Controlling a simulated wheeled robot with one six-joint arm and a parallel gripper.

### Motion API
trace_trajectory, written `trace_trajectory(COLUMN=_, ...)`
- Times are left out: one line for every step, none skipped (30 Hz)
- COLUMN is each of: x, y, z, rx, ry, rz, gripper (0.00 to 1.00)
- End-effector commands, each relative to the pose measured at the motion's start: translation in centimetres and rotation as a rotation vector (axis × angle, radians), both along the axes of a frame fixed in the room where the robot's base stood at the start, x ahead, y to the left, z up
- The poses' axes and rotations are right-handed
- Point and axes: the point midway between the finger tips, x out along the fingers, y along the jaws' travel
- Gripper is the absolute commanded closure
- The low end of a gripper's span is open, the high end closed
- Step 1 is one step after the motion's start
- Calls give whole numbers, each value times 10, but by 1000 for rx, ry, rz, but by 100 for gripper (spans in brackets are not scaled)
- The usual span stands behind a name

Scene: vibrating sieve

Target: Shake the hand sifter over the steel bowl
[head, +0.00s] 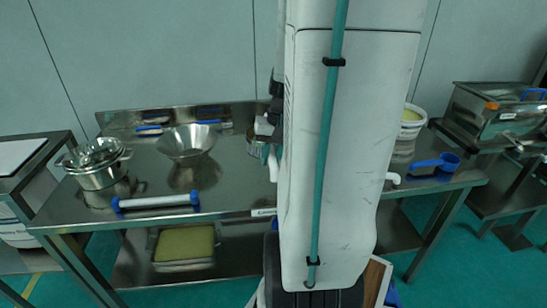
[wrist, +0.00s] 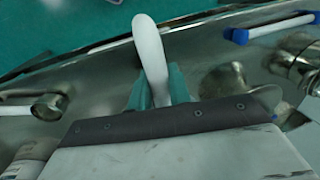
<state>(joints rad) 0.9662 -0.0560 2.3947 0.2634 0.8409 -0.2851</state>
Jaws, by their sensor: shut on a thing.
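My gripper (wrist: 156,85) has its teal fingers shut on the white handle of the hand sifter (wrist: 149,42) in the wrist view. The handle points up in that view, and the sifter's body cannot be made out there. The steel bowl (head: 187,142) stands on the steel table, left of my arm in the head view. In the wrist view the bowl (wrist: 268,97) is partly hidden at the right, beside my gripper. My arm hides most of my gripper in the head view. I cannot tell whether the sifter is over the bowl.
Steel pots (head: 98,165) stand left of the bowl. A white bar with blue ends (head: 155,201) lies by the table's front edge. A blue scoop (head: 435,164) and a white tub (head: 411,118) are at the right. A tray (head: 184,265) sits on the lower shelf.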

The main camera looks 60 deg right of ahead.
Motion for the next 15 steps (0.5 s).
trace_trajectory(x=1, y=0, z=0, rx=-1, ry=-1, rz=1, gripper=100)
trace_trajectory(x=2, y=0, z=0, rx=-1, ry=-1, rz=1, gripper=100)
trace_trajectory(x=3, y=0, z=0, rx=-1, ry=-1, rz=0, gripper=100)
trace_trajectory(x=4, y=0, z=0, rx=0, ry=0, rz=0, gripper=100)
trace_trajectory(x=4, y=0, z=0, rx=0, ry=0, rz=0, gripper=100)
trace_trajectory(x=5, y=1, z=0, rx=-1, ry=-1, rz=0, gripper=100)
trace_trajectory(x=6, y=1, z=0, rx=0, ry=0, rz=0, gripper=100)
trace_trajectory(x=6, y=1, z=0, rx=0, ry=0, rz=0, gripper=100)
trace_trajectory(x=7, y=1, z=0, rx=0, ry=0, rz=0, gripper=100)
trace_trajectory(x=8, y=1, z=0, rx=0, ry=0, rz=0, gripper=100)
trace_trajectory(x=8, y=1, z=0, rx=0, ry=0, rz=1, gripper=100)
trace_trajectory(x=9, y=1, z=0, rx=0, ry=0, rz=1, gripper=100)
trace_trajectory(x=10, y=1, z=0, rx=0, ry=0, rz=1, gripper=100)
trace_trajectory(x=11, y=1, z=0, rx=0, ry=0, rz=1, gripper=100)
trace_trajectory(x=11, y=1, z=0, rx=0, ry=0, rz=1, gripper=100)
